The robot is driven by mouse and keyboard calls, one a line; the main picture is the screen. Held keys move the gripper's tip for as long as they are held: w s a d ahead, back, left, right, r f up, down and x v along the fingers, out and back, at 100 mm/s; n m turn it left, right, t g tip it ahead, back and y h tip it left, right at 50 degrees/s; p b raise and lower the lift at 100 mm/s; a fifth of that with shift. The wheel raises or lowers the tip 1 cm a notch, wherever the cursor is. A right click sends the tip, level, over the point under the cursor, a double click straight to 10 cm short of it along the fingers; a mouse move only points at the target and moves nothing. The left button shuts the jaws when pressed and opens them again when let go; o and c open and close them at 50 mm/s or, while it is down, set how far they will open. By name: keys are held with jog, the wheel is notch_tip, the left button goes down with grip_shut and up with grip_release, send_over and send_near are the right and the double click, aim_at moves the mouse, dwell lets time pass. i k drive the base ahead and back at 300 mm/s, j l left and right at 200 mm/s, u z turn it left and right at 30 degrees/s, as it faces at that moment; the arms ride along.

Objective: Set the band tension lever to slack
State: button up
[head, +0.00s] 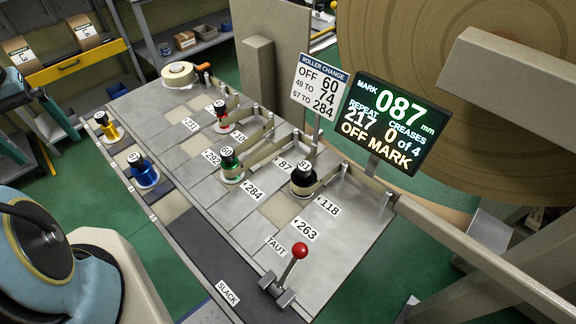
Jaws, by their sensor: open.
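The band tension lever (291,266) stands at the near right end of the metal table, with a red ball knob (300,250) on a thin rod. Its rod rises from a grey bracket (277,289) and leans up and to the right. The knob is beside the TAUT label (276,246). The SLACK label (228,292) lies on the dark strip, left of the bracket and nearer the front edge. Nothing touches or covers the lever. My gripper is not in view; only parts of my arm show at the left edge.
Black (304,180), green (230,165) and red (222,117) rollers stand on the table, left of the lever. Blue (144,171) and yellow (107,126) ones stand farther left. A display (396,122) reading OFF MARK and a ROLLER CHANGE sign (319,87) rise behind. A large brown roll (460,90) fills the upper right.

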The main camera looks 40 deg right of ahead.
aim_at(300, 250)
jog(key=k+j+z, duration=0.8)
